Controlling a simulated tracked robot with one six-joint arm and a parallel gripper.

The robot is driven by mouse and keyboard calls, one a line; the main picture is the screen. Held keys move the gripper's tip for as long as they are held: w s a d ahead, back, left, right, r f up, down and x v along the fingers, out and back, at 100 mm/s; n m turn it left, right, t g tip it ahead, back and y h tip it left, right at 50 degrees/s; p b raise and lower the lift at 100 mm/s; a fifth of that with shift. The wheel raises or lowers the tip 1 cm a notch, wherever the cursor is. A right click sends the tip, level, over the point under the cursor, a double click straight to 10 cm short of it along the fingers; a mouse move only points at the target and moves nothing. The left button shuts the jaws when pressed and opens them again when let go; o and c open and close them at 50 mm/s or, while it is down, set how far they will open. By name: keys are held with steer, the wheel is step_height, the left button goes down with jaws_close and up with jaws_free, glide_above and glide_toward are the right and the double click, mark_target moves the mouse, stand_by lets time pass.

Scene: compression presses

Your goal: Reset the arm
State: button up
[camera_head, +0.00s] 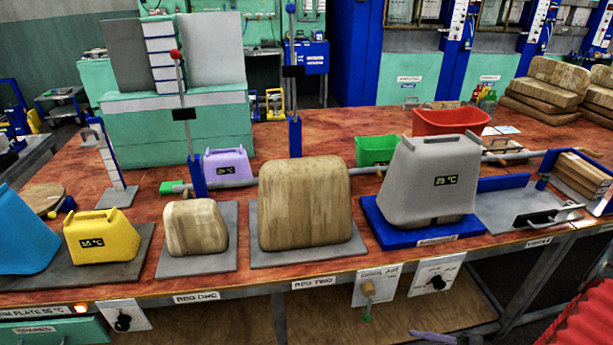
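My gripper does not show in this view, so its opening and anything it may hold are hidden. No part that I can surely call my arm is in view. On the bench, a lever with a red knob (175,54) stands upright behind a small wooden block (195,228) on the plate labelled bed one. A lever with a blue knob (291,8) stands upright behind a larger wooden block (305,203) on the plate labelled bed two.
A yellow container (98,238) and a blue one (22,235) stand at the left. A grey container (430,185) sits on a blue base (385,232). A red bin (450,121) and green bin (376,150) stand behind. A red ribbed thing (580,310) fills the bottom right corner.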

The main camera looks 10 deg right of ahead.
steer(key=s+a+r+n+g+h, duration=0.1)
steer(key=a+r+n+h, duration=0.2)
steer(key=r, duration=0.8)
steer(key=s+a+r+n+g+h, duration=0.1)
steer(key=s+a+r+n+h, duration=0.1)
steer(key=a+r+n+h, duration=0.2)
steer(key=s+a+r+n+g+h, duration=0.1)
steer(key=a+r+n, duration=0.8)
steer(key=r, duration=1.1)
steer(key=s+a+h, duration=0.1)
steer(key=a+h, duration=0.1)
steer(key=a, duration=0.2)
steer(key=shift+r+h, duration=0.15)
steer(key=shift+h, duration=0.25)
